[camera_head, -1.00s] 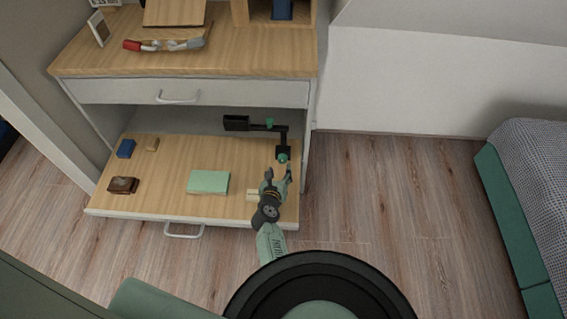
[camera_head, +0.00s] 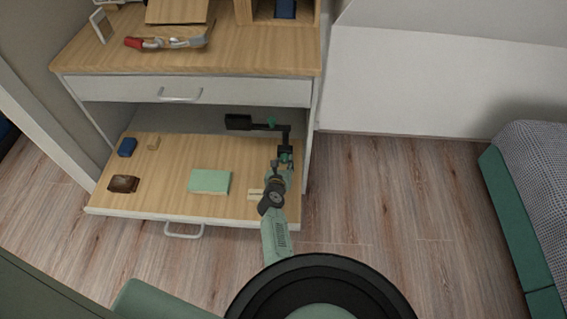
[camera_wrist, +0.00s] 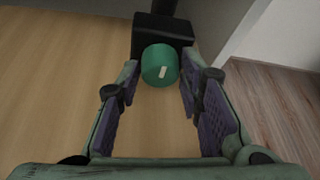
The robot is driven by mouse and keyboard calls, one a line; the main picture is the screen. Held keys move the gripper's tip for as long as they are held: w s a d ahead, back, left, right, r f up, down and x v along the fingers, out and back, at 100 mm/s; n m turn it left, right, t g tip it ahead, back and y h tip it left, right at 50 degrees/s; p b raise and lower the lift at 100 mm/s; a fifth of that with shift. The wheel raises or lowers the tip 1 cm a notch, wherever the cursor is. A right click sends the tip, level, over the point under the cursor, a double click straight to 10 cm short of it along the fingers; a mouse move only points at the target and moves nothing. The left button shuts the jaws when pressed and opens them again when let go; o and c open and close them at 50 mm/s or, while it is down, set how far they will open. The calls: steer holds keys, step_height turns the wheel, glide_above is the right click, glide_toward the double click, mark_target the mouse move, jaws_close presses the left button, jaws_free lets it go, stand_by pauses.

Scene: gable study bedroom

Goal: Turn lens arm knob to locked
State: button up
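The lens arm (camera_head: 270,127) is a black jointed arm standing at the back right of the low pulled-out shelf. A green knob sits on its black base; in the wrist view the knob (camera_wrist: 159,65) is a green cylinder with a small pale mark, in front of the black base block (camera_wrist: 163,33). In the head view my gripper (camera_head: 281,165) is at the base, partly hiding the lower knob.
The wooden shelf (camera_head: 160,188) holds a light green block (camera_head: 210,181), a brown item (camera_head: 124,183), a blue block (camera_head: 127,147) and a small wooden block (camera_head: 153,143). The desk side panel (camera_wrist: 245,28) is close on the right. The desktop and drawer (camera_head: 190,90) overhang the shelf's back.

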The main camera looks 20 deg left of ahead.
steer(key=c, duration=0.7)
steer(key=shift+d+r+m+p, duration=0.15)
steer(key=shift+r+m+p, duration=0.25)
steer(key=shift+p, duration=0.6)
steer(key=shift+f+m+y+p, duration=0.2)
steer(key=shift+m+y+p, duration=0.3)
steer(key=shift+m+p, duration=0.15)
steer(key=shift+f+g, duration=0.2)
steer(key=shift+g, duration=0.1)
steer(key=o, duration=1.2)
steer(key=shift+c, duration=0.2)
steer(key=shift+s, duration=0.1)
